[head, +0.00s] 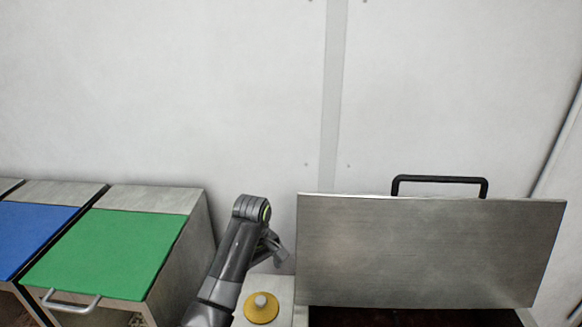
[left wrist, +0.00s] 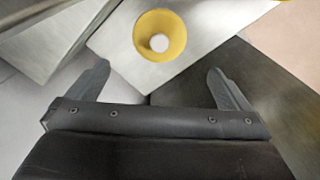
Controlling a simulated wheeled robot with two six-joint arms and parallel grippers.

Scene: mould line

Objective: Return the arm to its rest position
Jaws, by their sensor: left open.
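My left arm comes up from the bottom of the head view, and its gripper (head: 274,250) is beside the left edge of a raised metal lid. In the left wrist view the left gripper (left wrist: 160,85) is open, with its two fingers spread and nothing between them. A yellow round piece with a pale knob (head: 261,308) sits on a light metal surface below the gripper. It also shows in the left wrist view (left wrist: 172,24), beyond the fingertips and apart from them. My right gripper is in neither view.
The metal lid (head: 425,250) with a black handle (head: 440,180) stands upright over a dark opening at the right. Bins with a green lid (head: 110,250) and a blue lid (head: 32,235) stand at the left. A pale wall (head: 160,90) is behind; the space above is free.

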